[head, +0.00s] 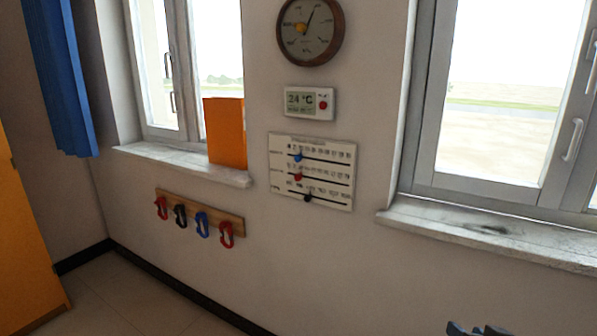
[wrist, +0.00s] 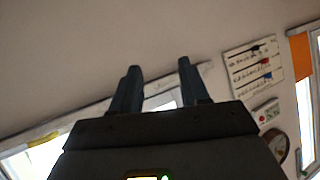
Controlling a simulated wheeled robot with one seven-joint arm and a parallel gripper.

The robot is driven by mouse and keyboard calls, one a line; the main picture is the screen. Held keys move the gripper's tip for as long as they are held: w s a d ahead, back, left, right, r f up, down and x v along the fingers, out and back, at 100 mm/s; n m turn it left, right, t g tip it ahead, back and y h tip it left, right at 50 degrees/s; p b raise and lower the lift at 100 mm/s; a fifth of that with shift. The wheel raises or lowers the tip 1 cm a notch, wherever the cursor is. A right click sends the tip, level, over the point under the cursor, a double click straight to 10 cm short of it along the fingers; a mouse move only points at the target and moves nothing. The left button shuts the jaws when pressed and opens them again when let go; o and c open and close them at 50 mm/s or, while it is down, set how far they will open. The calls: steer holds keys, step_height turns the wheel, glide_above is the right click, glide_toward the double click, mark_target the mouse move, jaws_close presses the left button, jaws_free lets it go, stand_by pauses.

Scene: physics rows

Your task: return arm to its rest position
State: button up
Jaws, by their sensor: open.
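My gripper (wrist: 160,78) shows in the wrist view with its two dark fingers apart and nothing between them. In the head view, only the tips of my gripper (head: 478,329) show at the bottom edge, right of the middle. They are in front of the wall, below the right window sill. The rest of my arm is out of the head view. The wrist view is turned over, with the wall and its fittings upside down.
A slider board (head: 312,172), a temperature display (head: 308,102) and a round dial (head: 310,30) hang on the wall. An orange panel (head: 226,133) stands on the left sill (head: 185,164). Carabiners hang from a wooden rail (head: 190,210). The right sill (head: 490,233) juts out above my gripper.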

steer(key=s+a+f, duration=0.1)
steer(key=s+a, duration=0.3)
steer(key=s, duration=0.3)
steer(key=s+a+f+n+t, duration=0.1)
steer(key=s+a+f, duration=0.15)
steer(key=s, duration=0.55)
steer(key=s+a, duration=0.4)
steer(key=s, duration=0.3)
steer(key=s+a+r+n+y, duration=0.1)
steer(key=s+r, duration=0.4)
steer(key=s, duration=0.4)
steer(key=s+a+r+n+t+y, duration=0.1)
steer(key=s+a+r+n, duration=0.1)
steer(key=s+r, duration=0.4)
steer(key=s, duration=0.4)
steer(key=shift+a+r+t, duration=0.2)
steer(key=shift+a+t, duration=0.1)
